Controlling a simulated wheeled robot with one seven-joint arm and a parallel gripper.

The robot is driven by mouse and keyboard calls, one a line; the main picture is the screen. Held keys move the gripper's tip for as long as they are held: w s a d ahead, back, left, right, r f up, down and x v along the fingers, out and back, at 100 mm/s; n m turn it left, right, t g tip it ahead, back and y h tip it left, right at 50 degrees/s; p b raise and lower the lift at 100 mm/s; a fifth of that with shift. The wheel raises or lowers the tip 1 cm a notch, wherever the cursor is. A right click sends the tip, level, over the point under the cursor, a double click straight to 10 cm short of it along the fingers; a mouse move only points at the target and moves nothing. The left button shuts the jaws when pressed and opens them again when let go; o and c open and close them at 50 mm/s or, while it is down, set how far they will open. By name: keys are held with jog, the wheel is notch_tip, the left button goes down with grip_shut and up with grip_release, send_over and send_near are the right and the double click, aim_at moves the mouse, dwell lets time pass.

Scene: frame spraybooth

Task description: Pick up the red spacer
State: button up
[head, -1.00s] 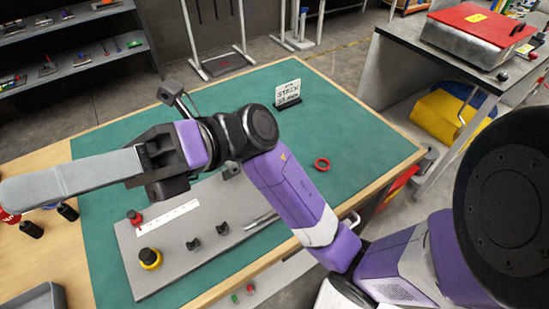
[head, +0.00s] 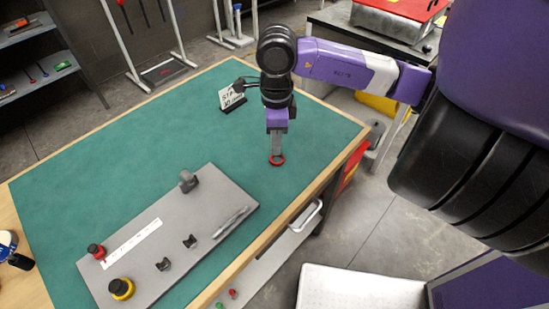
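The red spacer (head: 276,161) is a small red ring lying flat on the green mat (head: 130,150), near the right side of the workbench. My gripper (head: 277,153) points straight down over it, its grey fingers reaching to the ring. The fingertips cover part of the spacer's far edge and middle. From this angle the fingers overlap into one strip, so I cannot tell the gap between them or whether they touch the ring.
A grey fixture plate (head: 190,215) with a yellow-and-black knob (head: 121,289), a red knob (head: 96,250) and small black clips lies to the left. A small white sign (head: 231,97) stands behind my gripper. The mat around the spacer is clear.

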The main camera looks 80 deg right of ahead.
aim_at(276, 163)
jog(key=shift+s+d+f+p, duration=0.1)
jog(key=shift+f+p, duration=0.35)
jog(key=shift+f, duration=1.45)
jog(key=shift+d+f+p, duration=0.1)
jog(key=shift+f+p, duration=0.35)
jog(key=shift+f, duration=1.45)
grip_shut()
